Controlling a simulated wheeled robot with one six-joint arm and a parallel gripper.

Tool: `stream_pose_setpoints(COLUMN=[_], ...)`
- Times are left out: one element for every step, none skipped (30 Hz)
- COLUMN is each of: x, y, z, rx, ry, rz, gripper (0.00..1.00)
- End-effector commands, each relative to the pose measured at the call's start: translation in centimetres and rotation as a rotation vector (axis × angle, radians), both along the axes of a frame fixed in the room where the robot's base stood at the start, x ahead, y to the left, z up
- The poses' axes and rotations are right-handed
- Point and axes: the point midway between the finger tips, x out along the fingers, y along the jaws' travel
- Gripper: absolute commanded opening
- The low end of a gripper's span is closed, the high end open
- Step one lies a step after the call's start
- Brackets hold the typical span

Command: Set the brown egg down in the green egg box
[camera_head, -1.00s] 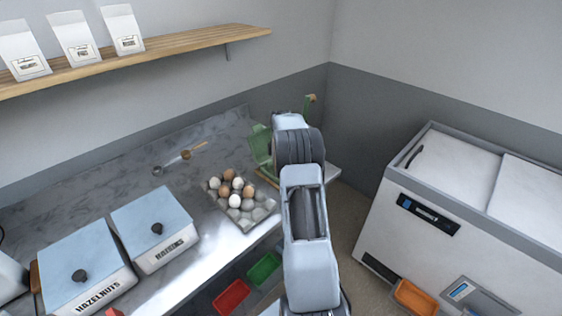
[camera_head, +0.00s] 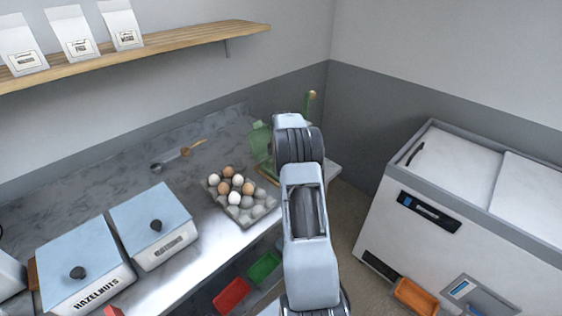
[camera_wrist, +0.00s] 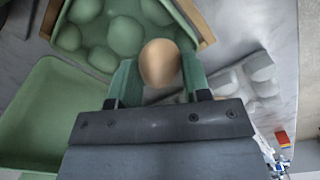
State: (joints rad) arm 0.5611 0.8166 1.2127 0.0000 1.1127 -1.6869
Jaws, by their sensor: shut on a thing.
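My gripper (camera_wrist: 158,80) has green fingers shut on the brown egg (camera_wrist: 160,63), one finger on each side of it. In the head view the egg (camera_head: 312,94) shows as a small tan shape above a green finger, high behind my arm. The green egg box (camera_wrist: 125,35) lies open below and beyond the egg in the wrist view, its rounded cups at the top and its flat lid at the left. In the head view only part of the green box (camera_head: 260,142) shows; my arm hides the rest. The egg appears held above the box, apart from it.
A grey egg tray (camera_head: 262,208) with white and brown eggs stands beside the green box. A wooden edge (camera_wrist: 192,18) borders the box. A white freezer (camera_head: 450,190) stands at right.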

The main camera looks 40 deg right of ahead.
Motion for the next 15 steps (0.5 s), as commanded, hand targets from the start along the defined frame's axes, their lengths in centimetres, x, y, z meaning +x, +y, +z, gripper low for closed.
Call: stream_pose_setpoints(x=[0.00, 0.00, 0.00, 0.00, 0.00, 0.00, 0.00, 0.00, 0.00, 0.00, 0.01, 0.01, 0.01, 0.01, 0.01], y=[0.00, 0.00, 0.00, 0.00, 0.00, 0.00, 0.00, 0.00, 0.00, 0.00, 0.00, 0.00, 0.00, 0.00, 0.00], z=[-0.14, -0.18, -0.24, -0.29, -0.33, -0.39, -0.44, -0.48, -0.54, -0.58, -0.63, -0.69, -0.73, -0.78, -0.84], rx=[0.000, 0.000, 0.000, 0.000, 0.000, 0.000, 0.000, 0.000, 0.000, 0.000, 0.000, 0.000, 0.000, 0.000, 0.000], ry=[0.000, 0.000, 0.000, 0.000, 0.000, 0.000, 0.000, 0.000, 0.000, 0.000, 0.000, 0.000, 0.000, 0.000, 0.000], rz=[0.000, 0.000, 0.000, 0.000, 0.000, 0.000, 0.000, 0.000, 0.000, 0.000, 0.000, 0.000, 0.000, 0.000, 0.000], gripper=[0.35, 0.35, 0.35, 0.35, 0.35, 0.35, 0.34, 0.34, 0.34, 0.34, 0.34, 0.34, 0.34, 0.34, 0.34])
